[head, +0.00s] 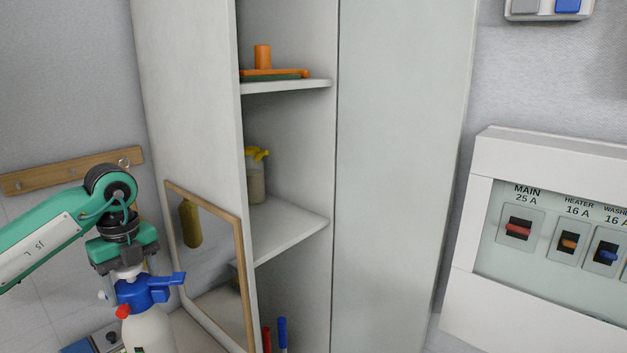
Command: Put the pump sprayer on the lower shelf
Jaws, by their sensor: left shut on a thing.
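The pump sprayer (148,328) has a white bottle, a blue head and a red knob, and its base is cut off by the lower edge of the head view. My left gripper (128,271) points down from above and is shut on the top of the sprayer, which hangs about upright, left of the cabinet. The cabinet shows an upper shelf (290,86) and a lower shelf (290,228). The front part of the lower shelf is bare. My right gripper is out of view.
A yellow-topped bottle (256,178) stands at the left of the lower shelf. An orange tool (263,60) lies on the upper shelf. Red and blue items (282,335) stand below. A framed mirror (210,262) leans by the cabinet side. A breaker box (550,240) is at right.

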